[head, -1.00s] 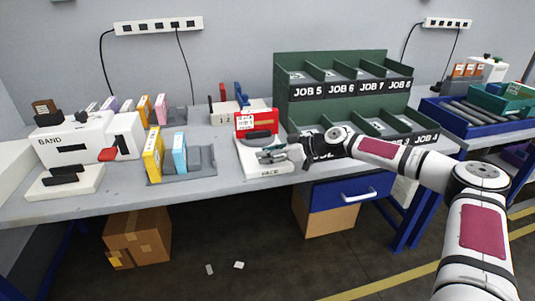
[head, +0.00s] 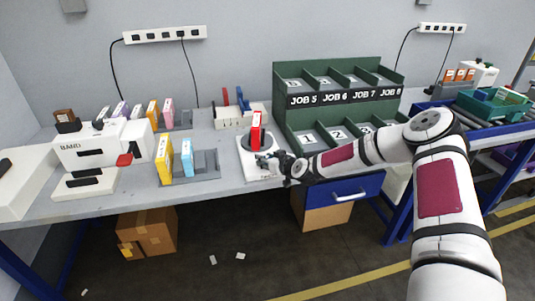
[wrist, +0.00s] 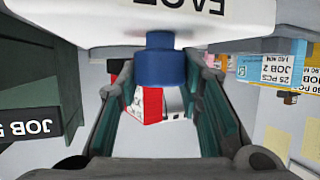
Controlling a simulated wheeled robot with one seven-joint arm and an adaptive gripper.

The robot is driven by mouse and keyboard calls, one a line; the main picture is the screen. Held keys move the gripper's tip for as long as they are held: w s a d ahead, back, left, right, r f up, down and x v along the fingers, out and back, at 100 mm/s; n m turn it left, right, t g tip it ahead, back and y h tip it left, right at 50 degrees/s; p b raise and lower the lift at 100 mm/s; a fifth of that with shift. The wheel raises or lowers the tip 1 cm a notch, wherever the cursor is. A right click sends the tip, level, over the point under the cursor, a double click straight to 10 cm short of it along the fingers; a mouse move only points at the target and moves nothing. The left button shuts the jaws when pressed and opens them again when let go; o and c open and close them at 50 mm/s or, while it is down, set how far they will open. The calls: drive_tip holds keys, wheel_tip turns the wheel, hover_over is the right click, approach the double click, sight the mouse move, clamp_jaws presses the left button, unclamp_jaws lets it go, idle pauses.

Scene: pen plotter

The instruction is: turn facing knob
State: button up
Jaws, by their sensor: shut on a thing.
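The white device (head: 247,165) stands near the front edge of the bench. In the wrist view its front panel (wrist: 110,12) carries upside-down lettering, partly cut off, that seems to read FACE. A blue round knob (wrist: 162,62) sticks out below that panel. A red and white box (head: 256,131) stands upright on the device's dark round plate, narrow side towards the head camera; it also shows in the wrist view (wrist: 152,104). My gripper (head: 268,161) is at the device's front, its two fingers on either side of the knob and shut on it. The knob is hidden in the head view.
A green rack (head: 292,120) with JOB labels stands close to the right of my gripper. A yellow box (head: 163,160) and a blue box (head: 187,157) stand in a grey holder to the left. The white BAND machine (head: 95,150) is further left. A blue drawer (head: 345,191) is under the bench.

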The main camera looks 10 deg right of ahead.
drive_tip(key=m+h+p, duration=0.1)
drive_tip(key=m+t+h+p, duration=0.1)
drive_tip(key=h, duration=0.1)
drive_tip(key=shift+s+a+r+m, duration=0.1)
drive_tip(key=shift+a+r+m, duration=0.1)
drive_tip(key=shift+m, duration=0.2)
drive_tip(key=m+h+p, duration=0.1)
drive_tip(key=m+h, duration=0.1)
drive_tip(key=h, duration=0.1)
drive_tip(key=shift+m+h, duration=0.3)
drive_tip(key=shift+m, duration=0.1)
drive_tip(key=m+h, duration=0.1)
drive_tip(key=m+h+b, duration=0.1)
drive_tip(key=m+g+h, duration=0.1)
drive_tip(key=shift+w+d+f, duration=0.1)
drive_tip(key=shift+w+f, duration=0.05)
drive_tip(key=shift+w, duration=0.1)
drive_tip(key=shift+d+m+g+h+b, duration=0.1)
drive_tip(key=shift+m+g+h+b, duration=0.5)
drive_tip(key=shift+m+h+b, duration=0.4)
drive_tip(key=shift+s+h, duration=0.1)
drive_tip(key=shift+h, duration=0.2)
drive_tip(key=o, duration=1.2)
drive_tip(key=shift+c, duration=0.2)
